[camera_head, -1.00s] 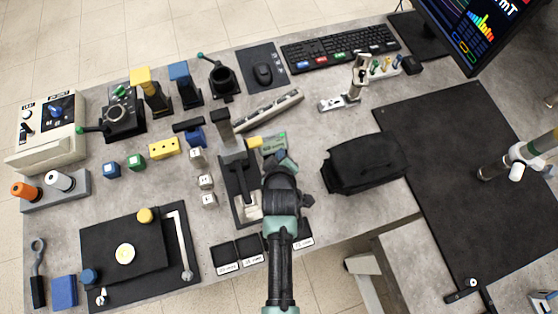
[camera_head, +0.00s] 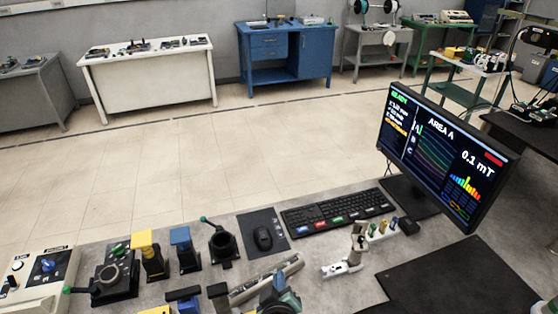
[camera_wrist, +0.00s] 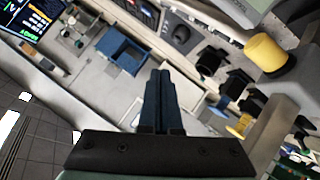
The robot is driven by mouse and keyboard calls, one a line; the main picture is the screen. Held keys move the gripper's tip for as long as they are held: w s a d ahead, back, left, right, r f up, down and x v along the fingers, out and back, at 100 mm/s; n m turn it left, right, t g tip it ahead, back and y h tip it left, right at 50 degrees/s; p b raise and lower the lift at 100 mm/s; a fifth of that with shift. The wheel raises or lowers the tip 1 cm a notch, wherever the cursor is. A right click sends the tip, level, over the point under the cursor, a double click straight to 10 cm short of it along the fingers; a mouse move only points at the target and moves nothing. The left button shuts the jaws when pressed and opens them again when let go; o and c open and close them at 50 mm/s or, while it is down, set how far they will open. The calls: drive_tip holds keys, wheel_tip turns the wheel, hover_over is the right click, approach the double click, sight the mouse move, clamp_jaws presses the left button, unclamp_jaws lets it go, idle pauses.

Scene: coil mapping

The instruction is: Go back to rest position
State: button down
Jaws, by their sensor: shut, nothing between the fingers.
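My gripper (camera_wrist: 160,95) shows in the wrist view with its two dark fingers pressed together and nothing between them. It is above the workbench, apart from the objects seen beyond it. In the head view only a teal and dark part of my arm shows at the bottom edge, and the fingertips are not clear there.
The floor (camera_head: 200,160) beyond is clear, with other benches at the back.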

drive_tip(key=w+r+m+t+b, duration=0.15)
drive_tip(key=r+t, duration=0.25)
drive_tip(key=r, duration=1.2)
drive_tip(key=w+r+m+t, duration=0.2)
drive_tip(key=w+r+t, duration=0.1)
drive_tip(key=r, duration=1.4)
drive_tip(key=s+r+m+t, duration=0.1)
drive_tip(key=s+r+t, duration=0.1)
drive_tip(key=s+r, duration=0.4)
drive_tip(key=s+r+m+t, duration=0.1)
drive_tip(key=s+r+t, duration=0.2)
drive_tip(key=r, duration=0.9)
drive_tip(key=s+r+m+t+b, duration=0.1)
drive_tip(key=s+r+m+t, duration=0.1)
drive_tip(key=s+r, duration=0.7)
drive_tip(key=shift+r+t, duration=0.3)
drive_tip(key=shift+t, duration=0.4)
